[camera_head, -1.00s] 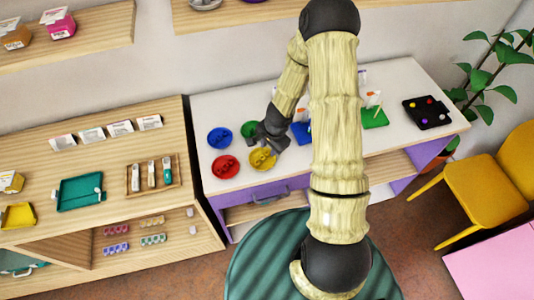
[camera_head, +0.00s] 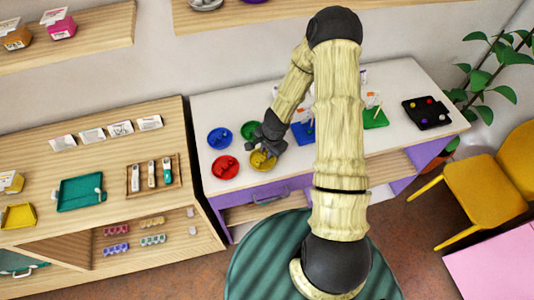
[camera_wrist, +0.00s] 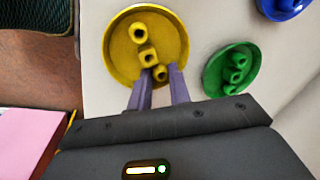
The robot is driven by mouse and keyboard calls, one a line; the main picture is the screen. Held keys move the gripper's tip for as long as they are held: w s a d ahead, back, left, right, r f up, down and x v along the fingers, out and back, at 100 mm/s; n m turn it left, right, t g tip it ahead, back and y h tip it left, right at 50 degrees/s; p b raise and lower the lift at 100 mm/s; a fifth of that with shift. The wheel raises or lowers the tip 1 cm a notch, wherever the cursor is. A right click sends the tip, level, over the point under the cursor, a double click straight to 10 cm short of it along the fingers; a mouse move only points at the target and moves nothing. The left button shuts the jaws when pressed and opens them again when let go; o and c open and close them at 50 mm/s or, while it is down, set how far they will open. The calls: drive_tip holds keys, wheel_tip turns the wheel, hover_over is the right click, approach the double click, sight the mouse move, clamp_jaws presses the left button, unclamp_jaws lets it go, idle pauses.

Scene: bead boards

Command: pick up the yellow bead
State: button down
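Several yellow beads lie in a round yellow dish (camera_wrist: 173,30) in the wrist view. One yellow bead (camera_wrist: 138,33) is at the far side, another (camera_wrist: 148,57) is near the middle, and a third (camera_wrist: 160,74) is nearest to me. My gripper (camera_wrist: 161,70) is open, its two purple-grey fingers reaching over the dish's near rim. The nearest bead shows between the fingertips; I cannot tell whether they touch it. In the head view my gripper (camera_head: 268,148) is over the yellow dish (camera_head: 258,168) and hides part of it.
A green dish (camera_wrist: 214,92) with green beads is close beside the yellow one. A blue dish (camera_head: 220,138) and a red dish (camera_head: 225,167) stand to the left in the head view. Blue and green boards and a black tray (camera_head: 446,122) are further right on the white table.

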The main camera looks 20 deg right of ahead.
drive_tip(key=shift+s+d+f, duration=0.15)
drive_tip(key=shift+s+f, duration=0.2)
drive_tip(key=shift+s, duration=0.05)
drive_tip(key=shift+r, duration=0.15)
drive_tip(key=shift+w+r, duration=0.15)
drive_tip(key=shift+r, duration=0.1)
wheel_tip(320, 180, up, 10)
drive_tip(key=p, duration=0.2)
drive_tip(key=shift+f+p, duration=0.2)
drive_tip(key=shift+p, duration=0.15)
drive_tip(key=shift+w, duration=0.1)
